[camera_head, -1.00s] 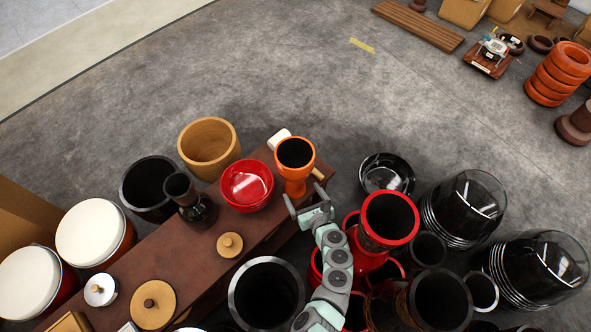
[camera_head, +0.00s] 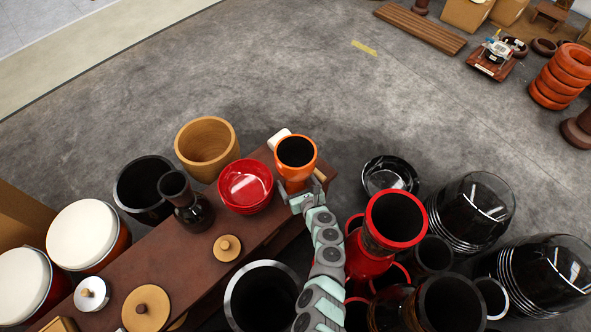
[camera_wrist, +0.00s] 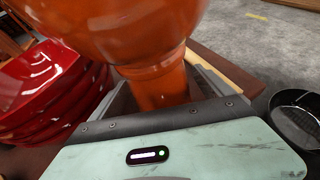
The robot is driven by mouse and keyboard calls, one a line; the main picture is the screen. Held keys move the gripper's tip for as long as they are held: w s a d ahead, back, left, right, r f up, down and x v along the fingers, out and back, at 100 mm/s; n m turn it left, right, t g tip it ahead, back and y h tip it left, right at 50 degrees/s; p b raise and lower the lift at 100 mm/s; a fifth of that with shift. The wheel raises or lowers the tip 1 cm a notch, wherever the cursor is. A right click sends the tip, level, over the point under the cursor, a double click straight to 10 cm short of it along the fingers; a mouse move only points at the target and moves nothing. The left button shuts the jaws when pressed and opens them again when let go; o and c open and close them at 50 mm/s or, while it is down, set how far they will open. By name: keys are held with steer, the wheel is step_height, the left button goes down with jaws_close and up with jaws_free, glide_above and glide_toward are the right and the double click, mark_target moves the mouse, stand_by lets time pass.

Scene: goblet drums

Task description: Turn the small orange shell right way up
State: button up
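The small orange shell (camera_head: 297,174) stands upright near the far right end of the dark wooden table (camera_head: 175,262), its wide, dark-mouthed bowl on top. In the wrist view its glossy bowl (camera_wrist: 135,28) fills the top, with a narrower stem (camera_wrist: 160,88) below. My gripper (camera_head: 301,193) is low beside the shell on its near side. Its fingers are spread on either side of the stem, with a gap visible at the right finger. The fingertips are partly hidden behind the shell and the wrist.
Red stacked bowls (camera_head: 246,184) stand close to the shell's left. A wooden-handled mallet (camera_head: 279,139) lies behind it. A tall red goblet drum (camera_head: 394,219) and several dark shells crowd the right of my arm. Open floor (camera_head: 300,75) lies beyond the table.

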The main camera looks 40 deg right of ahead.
jaws_close()
stand_by(0.8)
